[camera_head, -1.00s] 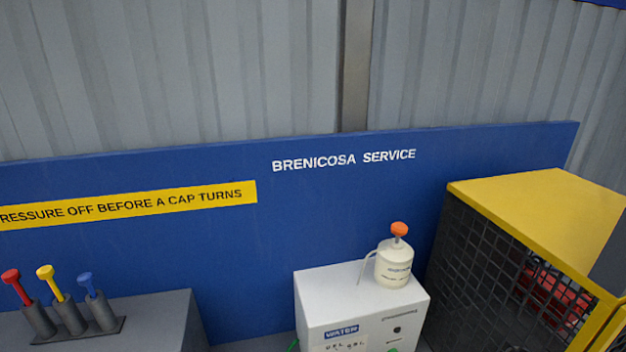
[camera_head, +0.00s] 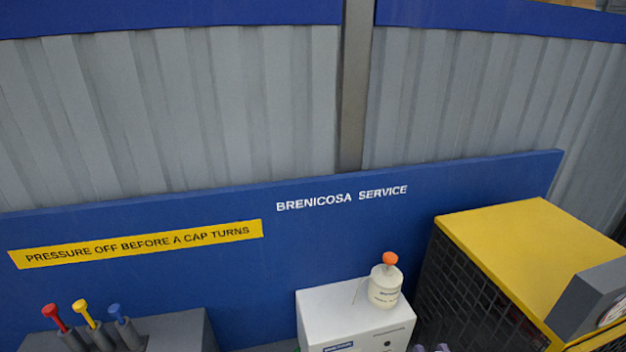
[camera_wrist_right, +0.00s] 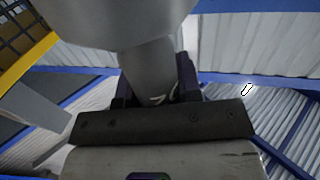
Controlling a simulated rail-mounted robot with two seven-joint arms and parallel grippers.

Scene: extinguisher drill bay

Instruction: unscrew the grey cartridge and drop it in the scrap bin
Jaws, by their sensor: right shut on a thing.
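My right gripper (camera_wrist_right: 156,88) is shut on a smooth grey body, which looks like the grey cartridge (camera_wrist_right: 115,22). Its narrower part sits between the two dark fingers, and its wide part fills the top of the right wrist view. In the head view only the purplish tips of my right gripper (camera_head: 430,348) show at the bottom edge, in front of the white cabinet's right side. What they hold is cut off there. The scrap bin is not identifiable in either view. My left gripper is not in view.
A white cabinet (camera_head: 325,310) carries a cream pump bottle (camera_head: 384,289) with an orange top. A yellow-topped mesh cage (camera_head: 515,245) stands right, with a grey gauge box (camera_head: 590,298) at its edge. Red, yellow and blue plungers (camera_head: 92,325) stand on a grey block at left.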

